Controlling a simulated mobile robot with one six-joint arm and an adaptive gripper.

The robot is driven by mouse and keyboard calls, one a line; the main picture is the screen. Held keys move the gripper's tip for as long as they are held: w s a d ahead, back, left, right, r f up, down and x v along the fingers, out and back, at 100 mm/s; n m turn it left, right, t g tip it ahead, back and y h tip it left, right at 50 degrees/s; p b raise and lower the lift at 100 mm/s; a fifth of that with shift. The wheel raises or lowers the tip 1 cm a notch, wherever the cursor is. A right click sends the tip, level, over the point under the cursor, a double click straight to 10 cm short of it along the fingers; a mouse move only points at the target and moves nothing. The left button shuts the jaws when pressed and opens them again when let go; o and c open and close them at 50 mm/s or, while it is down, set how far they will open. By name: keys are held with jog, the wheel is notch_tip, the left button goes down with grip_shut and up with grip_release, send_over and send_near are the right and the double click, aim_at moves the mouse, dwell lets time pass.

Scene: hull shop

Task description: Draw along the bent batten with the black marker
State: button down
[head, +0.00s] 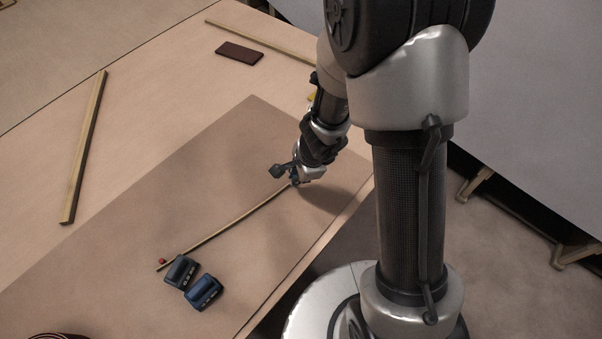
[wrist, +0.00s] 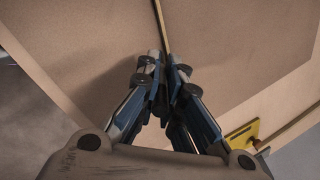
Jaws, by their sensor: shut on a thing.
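The batten (head: 225,228) is a thin, pale wooden strip lying in a slight curve across the brown board. It also shows in the wrist view (wrist: 160,22), running straight down to my fingertips. My gripper (head: 292,181) is at its far right end, low over the board. In the wrist view the fingers (wrist: 166,68) are closed together around the batten's end, whose tip is hidden between them. At the batten's near left end are a small red thing (head: 162,261) on one side and two dark blue weights (head: 181,272) (head: 203,292) on the other. I see no black marker.
The brown board (head: 253,122) is bare left of the batten. Beyond it lie a wooden bar (head: 84,150), a dark red block (head: 239,54) and a long strip (head: 262,41). A yellow piece (wrist: 240,136) is near my gripper. A round container (head: 52,337) shows at the bottom left.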

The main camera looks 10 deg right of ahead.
jog(key=shift+a, duration=0.1)
jog(key=shift+s+a, duration=0.3)
jog(key=shift+a, duration=0.15)
jog(key=shift+s+a+b, duration=0.1)
jog(key=shift+a+b, duration=0.05)
jog(key=shift+b, duration=0.15)
jog(key=shift+s+a, duration=0.25)
jog(key=shift+a, duration=0.2)
jog(key=shift+a, duration=0.1)
jog(key=shift+s+a+b, duration=0.3)
jog(key=shift+a+b, duration=0.1)
jog(key=shift+a, duration=0.15)
jog(key=shift+s+a, duration=0.35)
jog(key=shift+a, duration=0.2)
jog(key=shift+a, duration=0.1)
